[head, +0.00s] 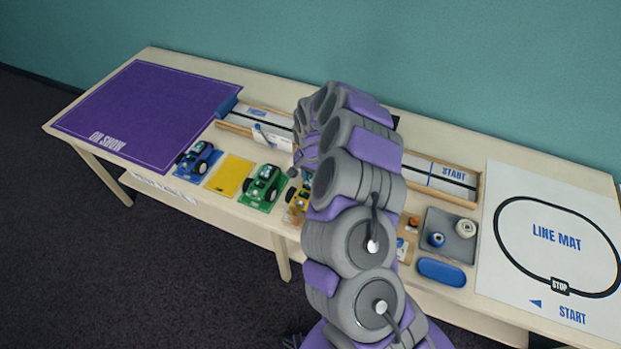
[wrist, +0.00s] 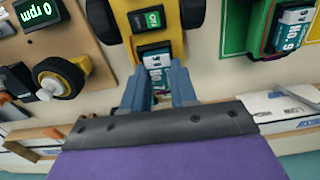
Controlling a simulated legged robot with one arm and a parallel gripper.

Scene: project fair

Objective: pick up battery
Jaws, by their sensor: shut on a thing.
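A blue and white battery (wrist: 156,62) shows in the wrist view, between the two blue-grey fingers of my gripper (wrist: 158,84). The gripper is shut on it. The battery's top end is at the bay of a yellow car (wrist: 173,46); I cannot tell whether it is still seated. The yellow car has black wheels and a green ON switch (wrist: 152,19). In the head view the yellow car (head: 297,207) is partly hidden behind my arm, which also hides the battery. Another battery (wrist: 290,28), marked No. 9, sits in a green car (wrist: 262,30).
The green car (head: 264,186) and a blue car (head: 198,158) stand left of the yellow car, with a bare yellow mat (head: 230,176) between them. A long track (head: 447,180) lies behind. A grey tray (head: 461,249) and blue case (head: 441,272) are right. A purple mat (head: 150,110) is clear.

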